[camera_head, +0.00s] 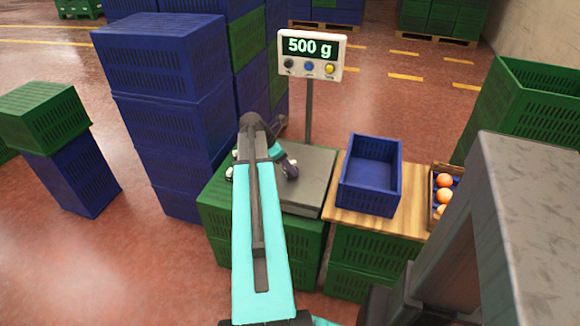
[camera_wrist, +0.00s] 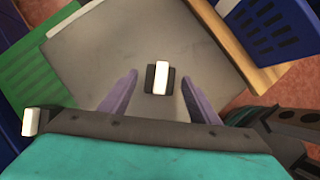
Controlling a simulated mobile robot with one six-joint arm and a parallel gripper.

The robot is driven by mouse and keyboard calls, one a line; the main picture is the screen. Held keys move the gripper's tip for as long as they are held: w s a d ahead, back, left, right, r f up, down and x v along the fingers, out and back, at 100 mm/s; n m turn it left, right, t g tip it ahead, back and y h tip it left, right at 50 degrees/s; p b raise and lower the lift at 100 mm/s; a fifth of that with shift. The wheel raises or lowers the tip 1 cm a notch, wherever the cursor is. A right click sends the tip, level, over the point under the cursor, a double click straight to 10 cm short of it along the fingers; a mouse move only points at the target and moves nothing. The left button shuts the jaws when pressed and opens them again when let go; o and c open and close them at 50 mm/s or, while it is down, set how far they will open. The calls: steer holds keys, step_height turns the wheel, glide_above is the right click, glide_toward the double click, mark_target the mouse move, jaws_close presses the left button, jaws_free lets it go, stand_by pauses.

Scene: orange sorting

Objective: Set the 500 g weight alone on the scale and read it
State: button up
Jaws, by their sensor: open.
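The scale has a grey plate (camera_head: 312,190), and its display (camera_head: 311,47) on a post reads 500 g. In the wrist view, a small dark weight with a white top (camera_wrist: 161,76) stands on the bare grey plate (camera_wrist: 110,38). My gripper (camera_wrist: 160,80) is open, with its purple fingers on either side of the weight and visible gaps between. No other object shows on the visible part of the plate. In the head view my arm hides the weight; one purple finger shows over the plate.
A small dark and white block (camera_wrist: 30,122) lies left of the plate. A blue crate (camera_head: 370,175) stands on a wooden board right of the scale, beside a box of oranges (camera_head: 444,188). Tall blue crate stacks (camera_head: 165,70) stand close on the left.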

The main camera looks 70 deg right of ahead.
steer(key=v, duration=0.9)
steer(key=shift+r, duration=0.25)
steer(key=shift+a, duration=0.1)
steer(key=w+a+f+m+y, duration=0.1)
steer(key=w+a+f, duration=0.4)
steer(key=a+f, duration=0.45)
steer(key=w+a+f+m+t+y, duration=0.1)
steer(key=w+a+f, duration=0.5)
steer(key=a+f, duration=0.3)
steer(key=w+a+f+m, duration=0.1)
steer(key=w+a+f, duration=0.5)
steer(key=a, duration=0.5)
steer(key=s+a+f+m+y, duration=0.1)
steer(key=s+a+f+m, duration=0.1)
steer(key=a+f, duration=0.55)
steer(key=s+a+f+m+y, duration=0.1)
steer(key=s+a+f, duration=0.3)
steer(key=a, duration=0.7)
steer(key=s+a+f+m+g, duration=0.1)
steer(key=s+a+f, duration=0.2)
steer(key=s+a, duration=0.2)
steer(key=s+a+f+m+g, duration=0.1)
steer(key=s+a+f, duration=0.3)
steer(key=a, duration=0.4)
steer(key=shift+s+a+f+m, duration=0.25)
steer(key=shift+s+m, duration=0.3)
steer(key=shift+m, duration=0.25)
